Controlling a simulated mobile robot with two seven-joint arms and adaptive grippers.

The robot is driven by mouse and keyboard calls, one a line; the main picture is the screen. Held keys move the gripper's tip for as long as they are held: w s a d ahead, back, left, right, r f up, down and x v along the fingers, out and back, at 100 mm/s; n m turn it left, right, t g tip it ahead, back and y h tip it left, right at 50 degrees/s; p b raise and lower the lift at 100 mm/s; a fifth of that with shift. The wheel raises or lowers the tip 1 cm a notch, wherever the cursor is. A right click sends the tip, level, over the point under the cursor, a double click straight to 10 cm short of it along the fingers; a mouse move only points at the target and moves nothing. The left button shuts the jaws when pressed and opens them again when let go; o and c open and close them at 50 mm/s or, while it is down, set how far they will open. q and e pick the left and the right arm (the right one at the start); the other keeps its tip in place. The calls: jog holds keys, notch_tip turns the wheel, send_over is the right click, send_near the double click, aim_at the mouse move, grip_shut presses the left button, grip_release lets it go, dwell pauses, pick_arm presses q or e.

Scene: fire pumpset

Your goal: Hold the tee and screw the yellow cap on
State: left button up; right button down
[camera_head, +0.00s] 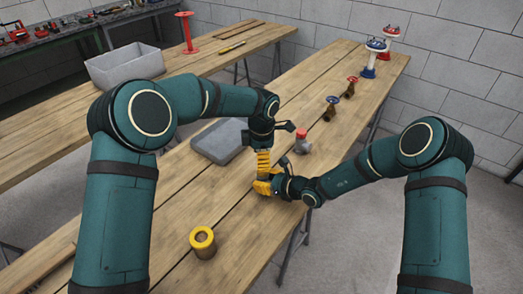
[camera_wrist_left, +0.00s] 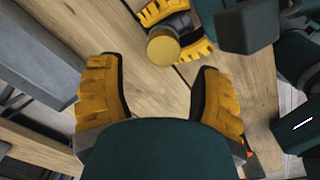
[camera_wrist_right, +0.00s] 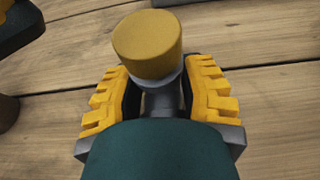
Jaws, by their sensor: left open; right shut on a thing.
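My right gripper (camera_head: 266,186) is shut on the grey tee (camera_wrist_right: 164,101), low over the front part of the bench. In the right wrist view the yellow cap (camera_wrist_right: 147,46) sits upright on top of the tee's grey neck, above the fingers; I cannot tell how far it is screwed on. My left gripper (camera_head: 263,161) is open and empty, pointing down just above the right gripper. In the left wrist view its fingers are spread, and the round top of the yellow cap (camera_wrist_left: 163,48) shows beyond them, apart from them. In the head view the fingers hide tee and cap.
A red-topped grey fitting (camera_head: 302,142) stands close to the right of the grippers. A grey tray (camera_head: 219,140) lies to the left. Brown valves (camera_head: 330,110) and hydrants (camera_head: 375,58) stand farther back.

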aim_at(265, 181)
pick_arm(q)
jog(key=shift+f, duration=2.2)
grip_shut()
jog(key=shift+w, duration=0.1)
